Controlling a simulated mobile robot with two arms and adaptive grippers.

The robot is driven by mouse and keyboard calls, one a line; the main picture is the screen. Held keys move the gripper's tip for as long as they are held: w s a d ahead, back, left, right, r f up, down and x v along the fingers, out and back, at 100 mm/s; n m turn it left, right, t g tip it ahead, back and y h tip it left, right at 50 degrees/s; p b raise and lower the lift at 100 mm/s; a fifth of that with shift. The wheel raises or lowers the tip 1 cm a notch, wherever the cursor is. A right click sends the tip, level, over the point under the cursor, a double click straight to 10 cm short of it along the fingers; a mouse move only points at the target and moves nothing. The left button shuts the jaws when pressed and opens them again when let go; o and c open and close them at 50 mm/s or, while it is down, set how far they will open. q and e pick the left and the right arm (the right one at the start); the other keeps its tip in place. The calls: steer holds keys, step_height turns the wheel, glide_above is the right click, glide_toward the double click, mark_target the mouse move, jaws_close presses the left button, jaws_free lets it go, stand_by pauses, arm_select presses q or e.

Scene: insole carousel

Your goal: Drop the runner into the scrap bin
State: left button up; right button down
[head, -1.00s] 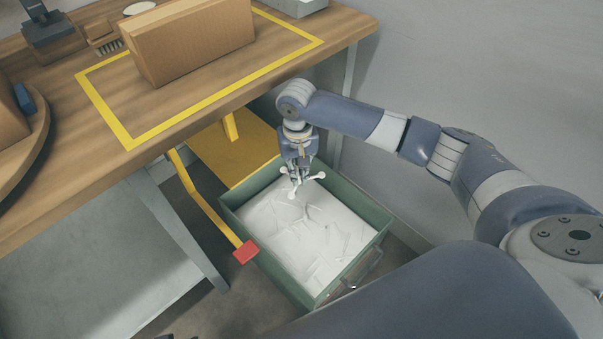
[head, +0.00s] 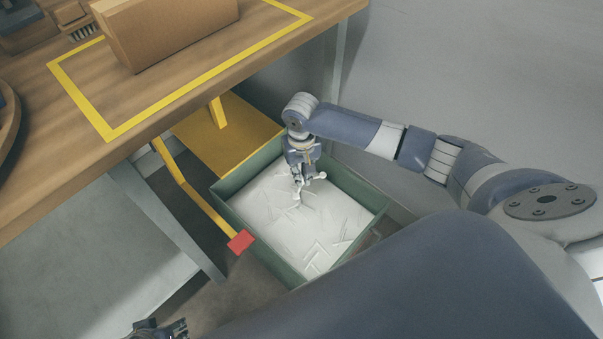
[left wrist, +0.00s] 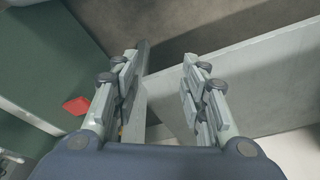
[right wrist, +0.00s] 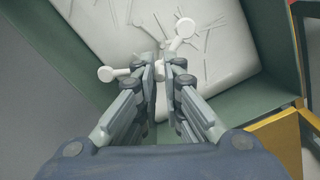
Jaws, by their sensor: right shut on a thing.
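The runner (head: 321,176) is a small white branched piece with round knobs at its ends. It also shows in the right wrist view (right wrist: 184,27), between and beyond the fingertips. My right gripper (head: 301,174) is shut on it and points down over the scrap bin (head: 248,167). The bin is a green open box with white scraps (head: 320,225) inside; its wall also shows in the right wrist view (right wrist: 272,50). I cannot tell the runner's exact height above the scraps. My left gripper (left wrist: 163,85) is open and empty, and partly shows at the bottom of the head view.
A wooden table (head: 50,190) with a yellow-taped outline and a cardboard box (head: 170,30) stands at upper left. A yellow bar with a red pedal (head: 241,242) is beside the bin's left side. A grey wall (head: 480,80) lies behind my right arm.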

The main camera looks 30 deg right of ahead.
steer(key=shift+f+b, duration=0.7)
steer(key=shift+f, duration=0.05)
arm_select(q)
step_height(320, 180, up, 6)
arm_select(e)
steer(key=shift+f, duration=0.2)
step_height(320, 180, down, 2)
steer(key=b, duration=0.3)
steer(key=shift+f, duration=0.15)
arm_select(q)
steer(key=w+d+r+t+h, duration=0.1)
steer(key=w+d+t, duration=0.1)
steer(key=w+t, duration=0.3)
steer(key=shift+w+d+r+b, duration=0.3)
steer(key=shift+w+d+b, duration=0.05)
steer(key=shift+w, duration=1.35)
arm_select(e)
steer(key=shift+f, duration=0.1)
steer(key=c, duration=1.7)
jaws_free()
steer(key=shift+o, duration=0.2)
step_height(320, 180, up, 12)
steer(key=shift+r, duration=0.1)
